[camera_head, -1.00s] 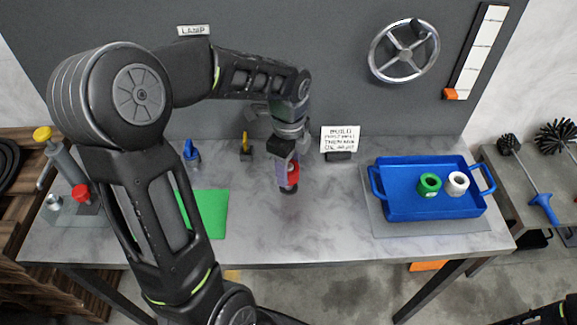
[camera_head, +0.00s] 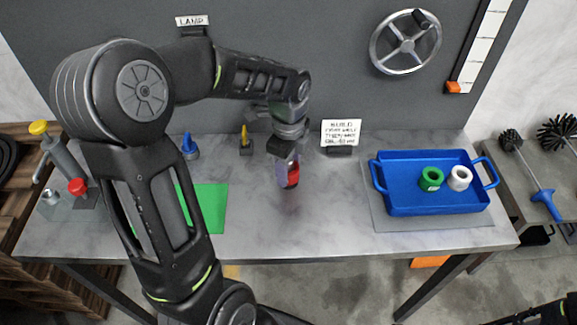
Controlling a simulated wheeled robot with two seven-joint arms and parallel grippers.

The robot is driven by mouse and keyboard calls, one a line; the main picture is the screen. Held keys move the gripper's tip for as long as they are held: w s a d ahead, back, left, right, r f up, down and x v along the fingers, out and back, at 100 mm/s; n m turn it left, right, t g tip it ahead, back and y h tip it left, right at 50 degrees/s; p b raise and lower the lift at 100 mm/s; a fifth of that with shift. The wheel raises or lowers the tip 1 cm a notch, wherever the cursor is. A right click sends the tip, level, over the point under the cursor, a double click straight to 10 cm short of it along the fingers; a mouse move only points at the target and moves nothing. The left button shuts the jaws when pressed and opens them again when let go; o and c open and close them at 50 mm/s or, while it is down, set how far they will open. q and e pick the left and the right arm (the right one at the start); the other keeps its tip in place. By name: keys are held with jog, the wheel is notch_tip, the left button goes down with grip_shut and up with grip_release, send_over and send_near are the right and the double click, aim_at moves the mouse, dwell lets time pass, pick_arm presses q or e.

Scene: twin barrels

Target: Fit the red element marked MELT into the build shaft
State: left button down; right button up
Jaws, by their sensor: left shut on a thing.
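My left gripper (camera_head: 287,172) is over the middle of the table, pointing down. It is shut on a red element (camera_head: 293,175), which appears held slightly above the tabletop, with a faint reddish reflection below it. The fingers cover part of the element, and no MELT mark can be read. I cannot tell for certain which thing is the build shaft; a tilted grey cylinder with a yellow top (camera_head: 52,152) stands at the far left of the table, apart from the gripper. My right gripper is not in view; only a dark arm part shows at the bottom right corner.
A red knob (camera_head: 77,187) is at the left. A green mat (camera_head: 209,208) lies partly behind my left arm. A sign (camera_head: 341,132) stands at the back. The front middle is clear.

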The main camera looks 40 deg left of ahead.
pick_arm(q)
jog(key=shift+f+b, duration=0.5)
jog(key=shift+f, duration=0.25)
jog(key=c, duration=0.6)
grip_release()
notch_tip(320, 180, up, 8)
dwell(0.7)
